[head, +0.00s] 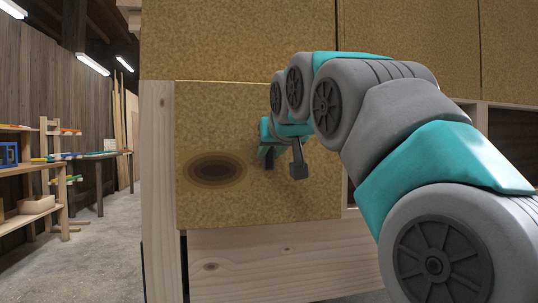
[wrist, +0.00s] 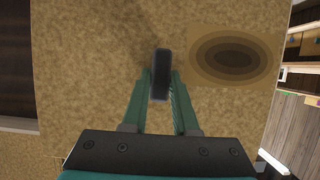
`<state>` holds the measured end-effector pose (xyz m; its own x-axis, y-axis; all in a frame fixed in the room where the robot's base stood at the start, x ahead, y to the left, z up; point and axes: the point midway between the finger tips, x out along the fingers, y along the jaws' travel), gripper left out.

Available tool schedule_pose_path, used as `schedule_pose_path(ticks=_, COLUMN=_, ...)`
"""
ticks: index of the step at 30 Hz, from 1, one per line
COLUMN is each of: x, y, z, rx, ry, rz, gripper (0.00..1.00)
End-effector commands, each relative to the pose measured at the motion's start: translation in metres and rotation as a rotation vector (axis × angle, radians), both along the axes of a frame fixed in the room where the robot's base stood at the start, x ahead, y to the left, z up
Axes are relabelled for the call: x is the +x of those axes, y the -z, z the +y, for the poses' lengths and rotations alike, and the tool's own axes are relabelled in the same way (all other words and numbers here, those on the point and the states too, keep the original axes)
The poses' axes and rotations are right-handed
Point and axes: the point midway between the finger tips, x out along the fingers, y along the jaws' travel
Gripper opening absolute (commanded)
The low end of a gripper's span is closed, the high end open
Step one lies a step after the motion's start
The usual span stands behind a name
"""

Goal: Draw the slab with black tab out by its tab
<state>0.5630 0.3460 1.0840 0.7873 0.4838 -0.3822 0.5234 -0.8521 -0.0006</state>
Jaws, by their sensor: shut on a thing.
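The slab (head: 215,120) is a tan, speckled upright panel with a dark ringed oval on its face. It stands in a pale wooden frame in the head view, and its face fills much of the wrist view (wrist: 90,90). The black tab (wrist: 160,75) is a narrow dark bar on that face, left of the oval in the wrist view. My gripper (wrist: 160,88) is shut on the tab, one teal finger on each side. In the head view my gripper (head: 283,160) is at the slab's face, right of the oval, and my arm hides part of the slab.
Other tan panels (head: 235,40) stand above the slab, and a pale wooden board (head: 270,262) lies below it. A wooden post (head: 160,180) borders the slab on the left. Shelves (head: 40,165) stand farther left, with clear grey floor (head: 95,255) between.

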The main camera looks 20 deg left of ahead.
Motion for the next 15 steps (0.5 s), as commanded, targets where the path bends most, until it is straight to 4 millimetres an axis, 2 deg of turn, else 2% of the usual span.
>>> schedule_pose_path(ticks=15, x=-0.031, y=0.001, z=-0.020, rx=0.001, ry=0.001, rz=-0.002, gripper=0.00)
